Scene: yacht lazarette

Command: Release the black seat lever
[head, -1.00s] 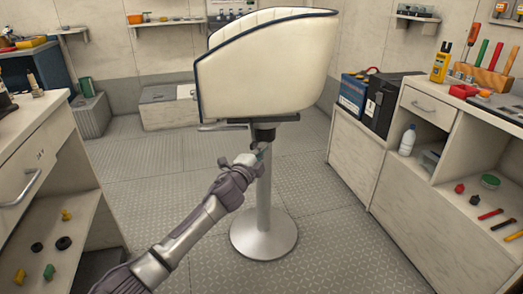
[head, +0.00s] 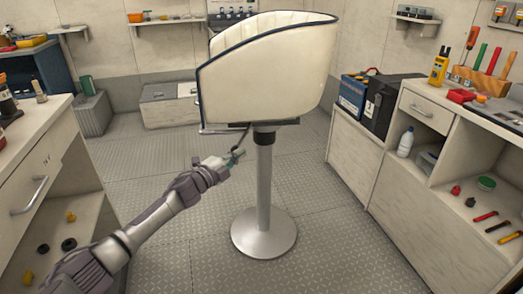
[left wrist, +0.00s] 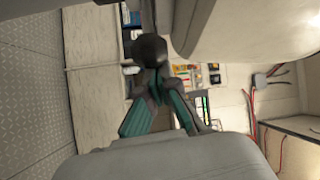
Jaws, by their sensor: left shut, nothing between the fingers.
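The white seat (head: 265,75) with dark piping stands on a grey post (head: 264,185) with a round base. The black seat lever (head: 243,138) slants down and left from under the seat. In the left wrist view its round black knob (left wrist: 150,49) sits just beyond the fingertips. My left gripper (head: 237,155) is below the seat, left of the post, at the lever's lower end. Its teal fingers (left wrist: 155,88) are shut with nothing between them. I cannot tell whether they touch the knob. My right gripper is not in view.
A workbench with drawers (head: 38,165) stands at the left. Batteries (head: 385,105) and a shelf unit (head: 425,112) with tools and a bottle (head: 406,141) line the right. A thin grey bar (head: 222,132) runs under the seat. The floor around the base is clear.

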